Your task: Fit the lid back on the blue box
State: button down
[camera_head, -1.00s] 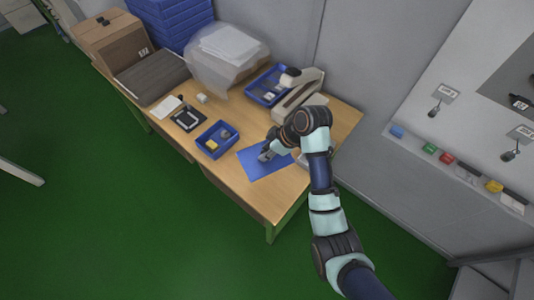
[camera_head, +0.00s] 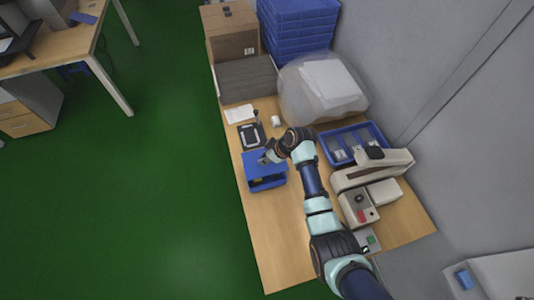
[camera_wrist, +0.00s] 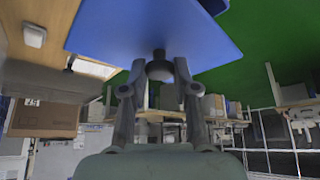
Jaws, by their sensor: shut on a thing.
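The blue lid (camera_head: 256,160) is a flat plate with a dark round knob (camera_wrist: 160,67), seen close up in the wrist view (camera_wrist: 165,30). My gripper (camera_head: 268,156) is shut on the knob, one finger on each side of it in the wrist view (camera_wrist: 158,75). The blue box (camera_head: 268,184) stands near the table's left edge, and the lid is over it. The lid covers most of the box's opening. A dark strip shows between lid and box front; I cannot tell whether they touch. The box's contents are hidden.
A black-framed item (camera_head: 251,136) lies just behind the box. A blue tray (camera_head: 328,151) and a beige machine (camera_head: 372,170) stand to the right. A bagged stack (camera_head: 322,85) is at the back. The front of the wooden table (camera_head: 275,235) is bare.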

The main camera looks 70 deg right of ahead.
aim_at(268, 164)
jog(key=shift+a+f+b, duration=0.15)
jog(key=shift+f+b, duration=0.2)
notch_tip(268, 164, down, 4)
jog(key=b, duration=0.4)
jog(key=shift+f, duration=0.5)
jog(key=shift+f+b, duration=0.5)
jog(key=shift+f, duration=0.35)
dwell(1.3)
jog(key=shift+f, duration=0.1)
